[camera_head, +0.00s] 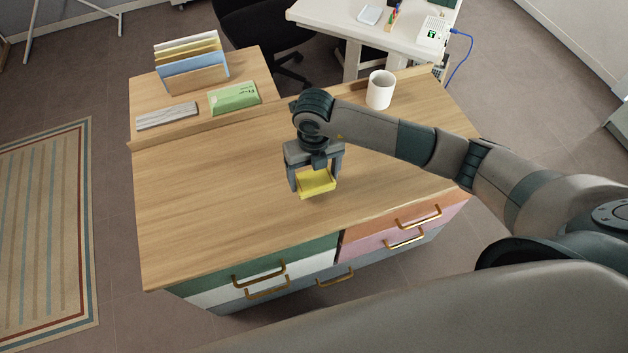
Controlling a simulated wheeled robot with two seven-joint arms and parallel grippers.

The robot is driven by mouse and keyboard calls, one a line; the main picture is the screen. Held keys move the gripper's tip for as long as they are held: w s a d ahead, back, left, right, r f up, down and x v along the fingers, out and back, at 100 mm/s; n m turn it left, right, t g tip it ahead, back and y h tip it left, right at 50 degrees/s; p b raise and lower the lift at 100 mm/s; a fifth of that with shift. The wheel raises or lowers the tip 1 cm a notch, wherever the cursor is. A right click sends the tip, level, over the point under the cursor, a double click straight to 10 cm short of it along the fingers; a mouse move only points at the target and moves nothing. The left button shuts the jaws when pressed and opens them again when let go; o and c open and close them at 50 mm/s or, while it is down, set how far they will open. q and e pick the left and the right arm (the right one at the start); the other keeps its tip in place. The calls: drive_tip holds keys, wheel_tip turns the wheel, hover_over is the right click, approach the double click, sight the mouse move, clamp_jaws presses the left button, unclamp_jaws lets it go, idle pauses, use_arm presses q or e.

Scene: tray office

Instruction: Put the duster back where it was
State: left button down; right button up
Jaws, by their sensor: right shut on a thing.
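The duster appears to be the yellow, flat, box-like thing (317,185) in my right gripper. My right gripper (316,181) points down over the middle of the wooden desk top (220,210), with its fingers shut on the two sides of the yellow duster. The duster looks level and seems to be just above or on the desk top; I cannot tell whether it touches. The gripper hides part of its back edge. My left gripper is not in view.
A white mug (380,90) stands at the desk's back right. The drawers (260,285) below are shut. The desk's left half is clear.

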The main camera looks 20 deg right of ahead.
sight(314, 179)
drive_tip(key=shift+f, duration=0.1)
wheel_tip(314, 179, down, 3)
drive_tip(key=shift+f+p, duration=0.15)
drive_tip(key=shift+p, duration=0.65)
drive_tip(key=shift+f, duration=0.25)
drive_tip(key=shift+f, duration=0.15)
drive_tip(key=o, duration=1)
